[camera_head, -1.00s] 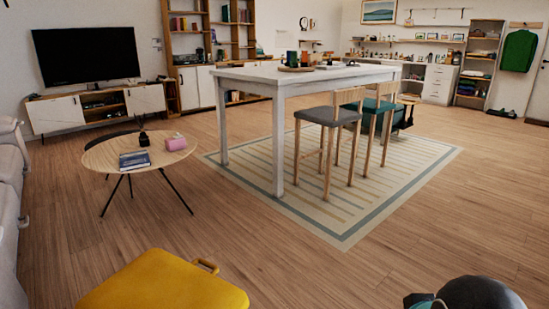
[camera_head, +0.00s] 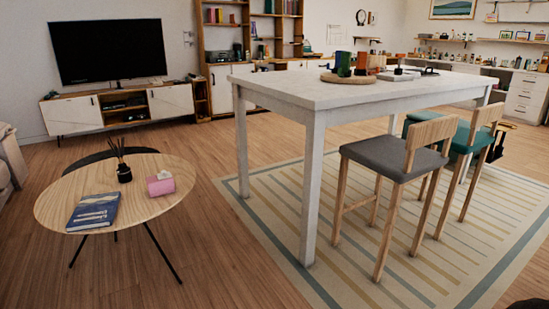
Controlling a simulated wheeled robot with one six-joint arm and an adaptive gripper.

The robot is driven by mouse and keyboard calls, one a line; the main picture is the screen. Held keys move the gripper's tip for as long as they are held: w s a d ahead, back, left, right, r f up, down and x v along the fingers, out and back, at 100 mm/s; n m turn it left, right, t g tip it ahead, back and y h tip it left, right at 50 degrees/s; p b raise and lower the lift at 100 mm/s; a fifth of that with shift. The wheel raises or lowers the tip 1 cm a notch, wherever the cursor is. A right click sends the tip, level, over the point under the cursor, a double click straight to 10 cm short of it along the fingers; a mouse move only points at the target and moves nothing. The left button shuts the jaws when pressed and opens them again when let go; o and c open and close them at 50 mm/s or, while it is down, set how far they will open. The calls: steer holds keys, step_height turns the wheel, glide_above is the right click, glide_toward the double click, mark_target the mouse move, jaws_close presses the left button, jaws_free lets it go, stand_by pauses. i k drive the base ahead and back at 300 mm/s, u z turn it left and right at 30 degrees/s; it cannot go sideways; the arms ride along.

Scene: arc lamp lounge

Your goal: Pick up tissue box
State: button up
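A small pink tissue box (camera_head: 161,185) with a white tissue at its top sits on the right part of the round wooden coffee table (camera_head: 150,205). It stands beside a dark reed diffuser (camera_head: 124,173) and to the right of a blue book (camera_head: 94,212). My gripper is not clearly visible; only a dark shape shows at the bottom right corner, and I cannot tell what it is.
A tall white table (camera_head: 320,92) stands to the right on a striped rug (camera_head: 262,215), with a grey stool (camera_head: 396,150) and a green stool at its side. A sofa edge (camera_head: 10,155) is at the far left. The floor before the coffee table is clear.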

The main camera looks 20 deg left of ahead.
mark_target(156, 188)
steer(key=i, duration=1.2)
steer(key=u, duration=2.65)
steer(key=i, duration=1.65)
steer(key=z, duration=0.05)
